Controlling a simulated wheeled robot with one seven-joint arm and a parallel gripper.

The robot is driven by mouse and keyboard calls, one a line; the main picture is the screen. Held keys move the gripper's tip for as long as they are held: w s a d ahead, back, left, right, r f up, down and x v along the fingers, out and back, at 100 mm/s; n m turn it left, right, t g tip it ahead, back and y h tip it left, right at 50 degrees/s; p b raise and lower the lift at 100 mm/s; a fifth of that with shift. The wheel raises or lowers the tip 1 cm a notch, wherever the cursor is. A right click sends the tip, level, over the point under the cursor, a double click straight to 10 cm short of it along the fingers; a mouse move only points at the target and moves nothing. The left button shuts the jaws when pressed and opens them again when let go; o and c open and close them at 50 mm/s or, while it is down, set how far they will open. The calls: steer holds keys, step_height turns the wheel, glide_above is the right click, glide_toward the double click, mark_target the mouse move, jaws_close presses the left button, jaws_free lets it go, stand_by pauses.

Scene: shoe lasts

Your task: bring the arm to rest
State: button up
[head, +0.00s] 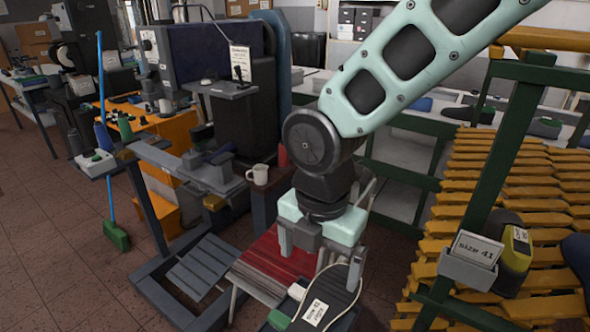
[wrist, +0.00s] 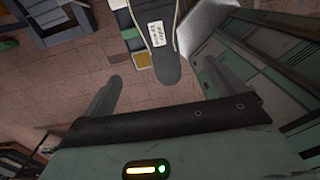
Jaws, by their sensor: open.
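My gripper (head: 320,266) hangs at the end of my arm, pointing down, in the lower middle of the head view. Its two fingers are spread with nothing between them; in the wrist view the open gripper (wrist: 162,72) shows both fingers apart. A dark, sole-shaped piece (head: 345,285) with a white label lies below and close to it in the head view. In the wrist view the same sole-shaped piece (wrist: 168,62) lies beyond the fingertips, apart from them. The label's writing is too small to read.
A green rack with yellow slats (head: 462,222) stands at right, with a "size 41" card (head: 477,249) on its post. A workbench with a white mug (head: 260,174) and a machine stands left of my gripper. A green broom (head: 116,236) stands further left, near open tiled floor.

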steer(key=s+d+r+m, duration=0.1)
steer(key=s+d+m, duration=0.3)
steer(key=m, duration=0.6)
steer(key=s+d+r+m, duration=0.1)
steer(key=s+d+m, duration=0.3)
steer(key=s+m, duration=0.3)
steer(key=shift+s+m+y, duration=0.15)
steer(key=shift+m+y, duration=0.15)
steer(key=shift+m, duration=1.5)
